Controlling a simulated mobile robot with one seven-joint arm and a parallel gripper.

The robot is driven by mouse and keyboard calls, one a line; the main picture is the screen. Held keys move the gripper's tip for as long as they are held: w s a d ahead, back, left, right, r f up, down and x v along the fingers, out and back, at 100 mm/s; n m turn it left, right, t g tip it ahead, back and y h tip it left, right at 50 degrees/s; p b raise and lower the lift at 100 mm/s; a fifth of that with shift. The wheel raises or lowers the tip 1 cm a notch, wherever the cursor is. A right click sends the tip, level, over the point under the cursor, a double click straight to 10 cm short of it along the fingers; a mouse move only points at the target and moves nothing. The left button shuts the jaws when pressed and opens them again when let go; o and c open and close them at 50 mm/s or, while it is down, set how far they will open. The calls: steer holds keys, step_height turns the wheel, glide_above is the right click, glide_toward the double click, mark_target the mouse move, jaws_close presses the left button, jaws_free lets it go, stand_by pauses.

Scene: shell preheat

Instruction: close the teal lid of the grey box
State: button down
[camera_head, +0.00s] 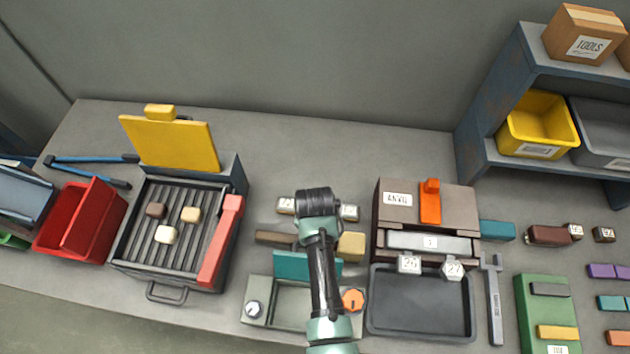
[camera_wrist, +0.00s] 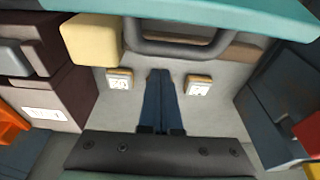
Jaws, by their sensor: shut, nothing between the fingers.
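The grey box (camera_head: 290,307) stands at the front middle of the bench in the head view. Its teal lid (camera_head: 291,265) stands raised at the back edge, so the box is open; my arm hides part of both. The lid also shows across the top of the wrist view (camera_wrist: 220,12), with a dark handle (camera_wrist: 180,48) on it. My gripper (camera_wrist: 160,76) is shut and empty, beyond the lid on its back side, between two small numbered blocks. In the head view my arm hides the fingers.
A mallet with a pale yellow head (camera_head: 352,246) lies just behind the lid. The anvil block (camera_head: 455,197) and a dark tray (camera_head: 420,312) stand to the right. A grill with a yellow lid (camera_head: 172,143) and red bar (camera_head: 220,242) stands left.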

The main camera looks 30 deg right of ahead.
steer(key=s+a+r+p, duration=0.1)
steer(key=s+r, duration=0.1)
steer(key=shift+s+a+p, duration=0.3)
steer(key=shift+a+p, duration=0.05)
steer(key=shift+a, duration=0.1)
